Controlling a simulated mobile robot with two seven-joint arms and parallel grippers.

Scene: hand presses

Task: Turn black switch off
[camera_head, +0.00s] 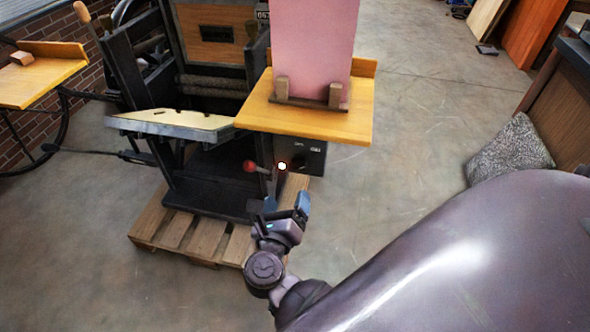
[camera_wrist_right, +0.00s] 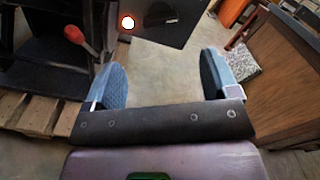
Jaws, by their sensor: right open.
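A dark control box (camera_head: 316,156) sits under the yellow shelf of the press. A lit white lamp with a reddish rim (camera_head: 282,166) glows on its face, and it also shows in the right wrist view (camera_wrist_right: 128,22). The black switch (camera_wrist_right: 161,13) is right of the lamp at the top of the right wrist view; its exact setting is hard to read. My right gripper (camera_head: 286,204) is open and empty, below and in front of the box. In the right wrist view its blue-padded fingers (camera_wrist_right: 162,68) are apart, with floor between them. My left gripper is not in view.
A red-knobbed lever (camera_head: 249,166) stands just left of the lamp. The yellow shelf (camera_head: 352,123) with a pink sheet (camera_head: 313,45) overhangs the box. A wooden pallet (camera_head: 195,236) lies below. Floor to the right is clear up to a grey cushion (camera_head: 510,148).

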